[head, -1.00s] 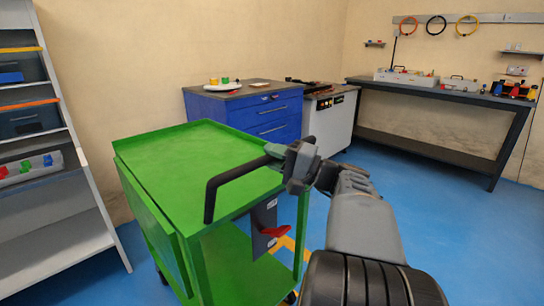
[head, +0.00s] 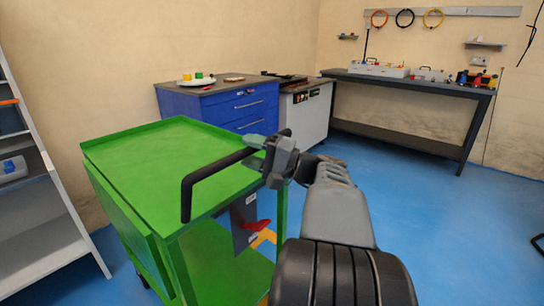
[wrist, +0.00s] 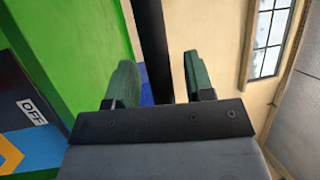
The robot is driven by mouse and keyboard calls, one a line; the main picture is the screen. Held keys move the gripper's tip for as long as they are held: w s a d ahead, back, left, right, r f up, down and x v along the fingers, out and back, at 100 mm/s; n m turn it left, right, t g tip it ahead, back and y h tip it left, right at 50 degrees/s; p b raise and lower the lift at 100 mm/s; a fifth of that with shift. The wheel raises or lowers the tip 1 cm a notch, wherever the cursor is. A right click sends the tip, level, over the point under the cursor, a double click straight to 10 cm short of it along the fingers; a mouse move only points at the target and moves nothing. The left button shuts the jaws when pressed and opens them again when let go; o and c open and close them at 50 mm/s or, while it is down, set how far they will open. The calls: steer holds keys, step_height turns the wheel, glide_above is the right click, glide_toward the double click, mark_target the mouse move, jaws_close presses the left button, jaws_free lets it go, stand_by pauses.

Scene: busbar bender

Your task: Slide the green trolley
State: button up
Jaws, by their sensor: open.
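The green trolley (head: 165,165) stands at the left front in the head view, with a flat top tray and a lower shelf. Its black bar handle (head: 215,170) runs along the near side of the top. My gripper (head: 262,142) is at the far right end of the handle. In the wrist view my gripper (wrist: 158,85) is open, with a green-padded finger on each side of the black handle (wrist: 152,45). The handle passes between the fingers, with a visible gap on the right side. The trolley's green side (wrist: 85,60) fills the left of the wrist view.
A grey shelf rack (head: 45,215) stands left of the trolley. A blue drawer cabinet (head: 245,108) and a white machine (head: 305,112) stand behind it. A dark workbench (head: 400,85) is along the back right. Blue floor (head: 450,220) is clear on the right.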

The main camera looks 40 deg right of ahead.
steer(key=p+v, duration=0.2)
steer(key=v, duration=1.1)
steer(key=shift+s, duration=0.1)
